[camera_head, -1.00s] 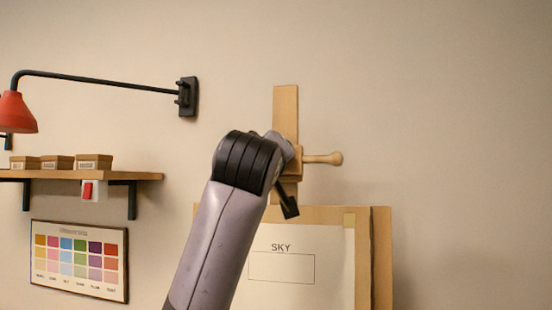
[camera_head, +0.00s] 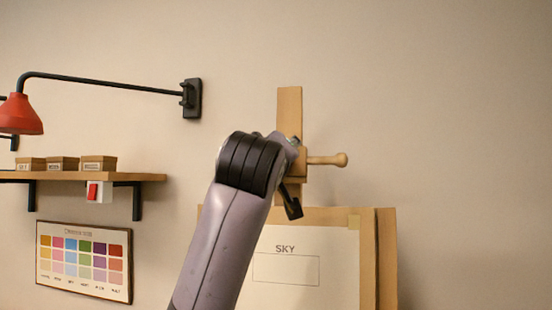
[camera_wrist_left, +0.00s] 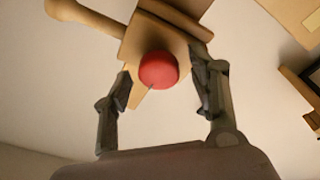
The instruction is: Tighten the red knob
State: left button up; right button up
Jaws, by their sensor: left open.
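The red knob (camera_wrist_left: 158,70) is round and sits on the wooden clamp block (camera_wrist_left: 148,36) in the left wrist view. My left gripper (camera_wrist_left: 164,84) is open, with one finger on each side of the knob; gaps show between the fingers and the knob. In the head view my left arm hides the knob, and only a black part of the left gripper (camera_head: 291,203) shows beside the easel post (camera_head: 289,112). A wooden peg handle (camera_head: 328,160) sticks out to the right of the clamp. My right gripper is not in view.
An easel board (camera_head: 340,240) with a sheet marked SKY stands below the clamp. To the left are a shelf (camera_head: 150,177) with small boxes, a red switch (camera_head: 93,191), a red lamp (camera_head: 20,115) and a colour chart (camera_head: 84,260). The wall at right is clear.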

pick_arm(q)
jog(key=s+a+f, duration=0.1)
jog(key=s, duration=1)
jog(key=shift+s+a+f, duration=0.25)
jog(key=shift+s, duration=0.05)
